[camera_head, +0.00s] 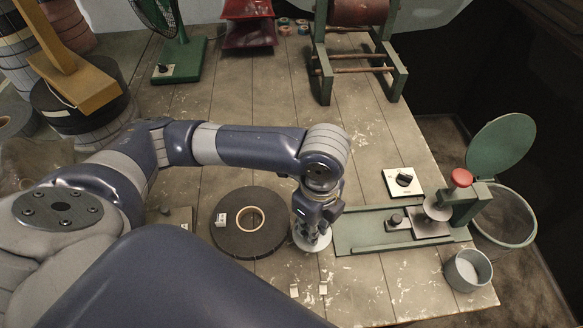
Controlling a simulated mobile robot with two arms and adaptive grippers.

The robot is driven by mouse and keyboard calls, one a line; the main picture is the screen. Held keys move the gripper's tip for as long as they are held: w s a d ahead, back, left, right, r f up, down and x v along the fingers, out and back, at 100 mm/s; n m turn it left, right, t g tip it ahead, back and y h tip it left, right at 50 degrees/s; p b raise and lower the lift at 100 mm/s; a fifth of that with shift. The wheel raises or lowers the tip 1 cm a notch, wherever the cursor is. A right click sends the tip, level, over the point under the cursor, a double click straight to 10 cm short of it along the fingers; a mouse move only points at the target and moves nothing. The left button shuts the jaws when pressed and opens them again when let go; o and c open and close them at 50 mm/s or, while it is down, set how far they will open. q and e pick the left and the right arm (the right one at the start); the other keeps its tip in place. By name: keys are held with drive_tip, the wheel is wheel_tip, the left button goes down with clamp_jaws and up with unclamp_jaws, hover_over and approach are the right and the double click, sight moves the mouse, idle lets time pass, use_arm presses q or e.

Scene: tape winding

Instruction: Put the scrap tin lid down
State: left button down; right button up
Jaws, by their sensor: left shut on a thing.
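My left gripper (314,236) points down over the table, between the black tape roll and the green winding device. It is shut on a pale round disc, which looks like the scrap tin lid (299,243). The gripper hides much of the lid. I cannot tell whether the lid touches the table. A small open grey-green tin (453,283), which looks like the scrap tin, stands at the table's right front corner with pale stuff inside. My right gripper is not in view.
The black tape roll (232,240) lies just left of the gripper. The green device (365,242) is close on the right, with a white switch plate (391,176) behind it. Two small pale blocks (294,290) lie in front. A mesh bin (515,215) with raised green lid (502,145) stands beyond the right edge.

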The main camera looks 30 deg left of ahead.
use_arm(q)
drive_tip(key=w+a, duration=0.1)
drive_tip(key=w, duration=0.1)
drive_tip(key=w+a, duration=0.1)
drive_tip(key=a, duration=0.1)
drive_tip(key=w+a, duration=0.1)
drive_tip(key=w, duration=0.1)
drive_tip(key=shift+w+a+f+p, duration=0.25)
drive_tip(key=shift+w+p, duration=0.05)
drive_tip(key=shift+w, duration=0.05)
drive_tip(key=w+a, duration=0.2)
drive_tip(key=w, duration=0.1)
drive_tip(key=w+a, duration=0.1)
drive_tip(key=shift+w+a+f, duration=0.2)
drive_tip(key=shift+a+f, duration=0.05)
drive_tip(key=shift+f, duration=0.05)
drive_tip(key=shift+w+a+f+p, duration=0.1)
drive_tip(key=shift+w+a+p, duration=0.2)
drive_tip(key=shift+w, duration=0.15)
wheel_tip(320, 180, down, 3)
drive_tip(key=shift+s+r, duration=0.1)
drive_tip(key=shift+r, duration=0.05)
drive_tip(key=shift+f, duration=0.35)
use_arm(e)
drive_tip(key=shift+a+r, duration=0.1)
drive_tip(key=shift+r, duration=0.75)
use_arm(q)
drive_tip(key=shift+f, duration=0.15)
